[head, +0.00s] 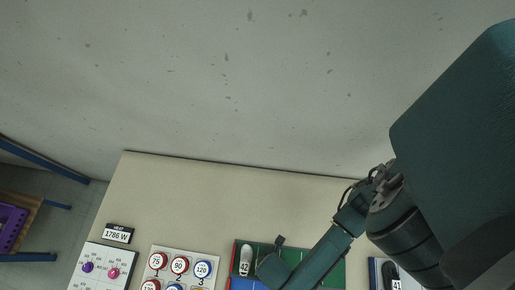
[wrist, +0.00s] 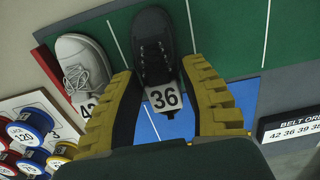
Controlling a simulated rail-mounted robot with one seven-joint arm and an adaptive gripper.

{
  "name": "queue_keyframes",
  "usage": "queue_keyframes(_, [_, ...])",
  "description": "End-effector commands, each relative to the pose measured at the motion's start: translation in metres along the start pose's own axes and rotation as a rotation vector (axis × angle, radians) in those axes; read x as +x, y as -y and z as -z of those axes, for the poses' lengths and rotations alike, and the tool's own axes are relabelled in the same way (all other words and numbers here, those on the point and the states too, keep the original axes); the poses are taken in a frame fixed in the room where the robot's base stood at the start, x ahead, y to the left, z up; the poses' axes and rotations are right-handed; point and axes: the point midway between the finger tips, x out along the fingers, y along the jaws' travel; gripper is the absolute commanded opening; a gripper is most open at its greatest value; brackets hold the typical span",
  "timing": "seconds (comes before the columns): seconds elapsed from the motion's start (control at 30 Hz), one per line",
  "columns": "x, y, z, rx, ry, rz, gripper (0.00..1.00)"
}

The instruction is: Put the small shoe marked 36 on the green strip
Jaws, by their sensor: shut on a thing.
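My gripper (wrist: 160,72) has its yellow fingers on both sides of a dark shoe marked 36 (wrist: 154,42) and is shut on it. In the wrist view the shoe's toe points up the picture, over the green strip (wrist: 225,35); its number tag lies over the blue strip (wrist: 150,126). I cannot tell whether the shoe touches the strip. A white shoe (wrist: 82,62) with a partly hidden number tag lies on the green strip to the left. In the head view my arm hides the dark shoe, and the green strip (head: 335,274) shows beside it.
A sign reading "BELT OR…" (wrist: 290,128) stands at the right in the wrist view. A panel of numbered round knobs (wrist: 28,130) is at the left. In the head view another dark shoe (head: 390,272) sits in a blue-edged holder at the right. White lines divide the green strip.

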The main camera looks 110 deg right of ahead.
Motion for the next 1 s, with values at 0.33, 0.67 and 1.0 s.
queue_keyframes(0.33, [0.002, 0.0, 0.0, 0.0, 0.001, 0.001, 0.66])
queue_keyframes(0.67, [-0.006, 0.0, 0.0, 0.0, 0.001, 0.0, 0.66])
queue_keyframes(1.0, [-0.085, 0.0, 0.0, 0.0, -0.001, -0.001, 0.66])
